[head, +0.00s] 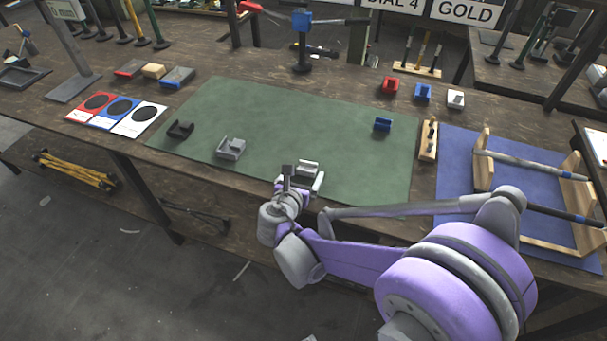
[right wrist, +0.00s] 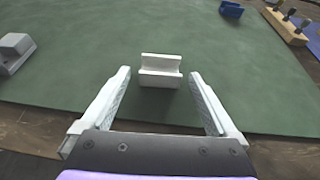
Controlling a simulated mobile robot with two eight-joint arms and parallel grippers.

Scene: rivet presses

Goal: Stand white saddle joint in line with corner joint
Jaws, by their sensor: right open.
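A white joint (head: 308,166) with a grooved top, likely the saddle joint, stands on the green mat near its front edge. In the right wrist view the white joint (right wrist: 160,72) is ahead of the fingers, centred between their tips. My right gripper (head: 303,180) is open and empty; in the wrist view its two fingers (right wrist: 160,80) point at the joint, apart from it. A grey joint (head: 231,148), a black joint (head: 180,129) and a blue joint (head: 383,124) also stand on the mat. I cannot tell which is the corner joint. My left gripper is not in view.
The green mat (head: 290,115) is mostly clear. Red (head: 390,86), blue (head: 423,92) and white (head: 456,99) blocks stand behind it. A wooden peg holder (head: 428,140) and blue mat (head: 455,160) with a wooden rack lie right. Coloured cards (head: 120,110) lie left.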

